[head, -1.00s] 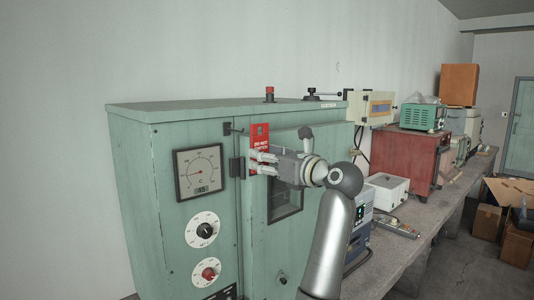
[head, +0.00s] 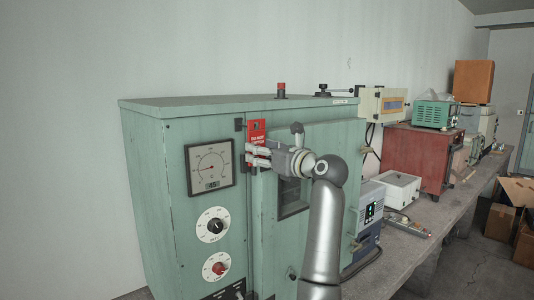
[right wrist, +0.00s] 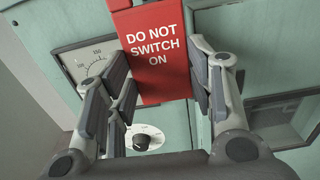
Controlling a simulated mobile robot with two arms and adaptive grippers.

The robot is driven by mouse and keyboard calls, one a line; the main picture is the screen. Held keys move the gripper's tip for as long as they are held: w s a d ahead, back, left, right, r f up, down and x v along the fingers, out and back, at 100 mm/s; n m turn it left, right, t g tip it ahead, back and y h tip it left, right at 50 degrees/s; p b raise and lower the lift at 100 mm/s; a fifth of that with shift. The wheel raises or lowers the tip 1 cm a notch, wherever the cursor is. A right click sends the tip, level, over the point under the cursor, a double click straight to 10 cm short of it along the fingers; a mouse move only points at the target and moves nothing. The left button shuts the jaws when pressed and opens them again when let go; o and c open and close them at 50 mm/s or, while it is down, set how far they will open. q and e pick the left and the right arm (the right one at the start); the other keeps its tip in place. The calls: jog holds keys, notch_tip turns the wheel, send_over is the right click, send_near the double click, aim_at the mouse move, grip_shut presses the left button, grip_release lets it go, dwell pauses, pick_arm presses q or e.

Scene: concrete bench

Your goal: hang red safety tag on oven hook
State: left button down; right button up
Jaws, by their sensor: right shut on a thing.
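I cannot make out the oven hook; the tag covers that part of the front. Whether the tag touches the oven is unclear. My left gripper is out of view.
A dial gauge (head: 210,166) and two knobs sit left of the tag on the oven front. A dark door handle (head: 297,128) stands out to the right. The bench (head: 400,262) carries a red cabinet (head: 415,155) and a white box (head: 401,188) farther right.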

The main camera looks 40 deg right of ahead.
jog(key=shift+w+a+f, duration=0.1)
jog(key=shift+w+f, duration=0.15)
jog(key=shift+w, duration=0.5)
jog(key=shift+w+a+f, duration=0.1)
jog(key=shift+w+f, duration=0.1)
jog(key=shift+w, duration=0.55)
jog(key=o, duration=1.2)
jog(key=shift+s, duration=0.1)
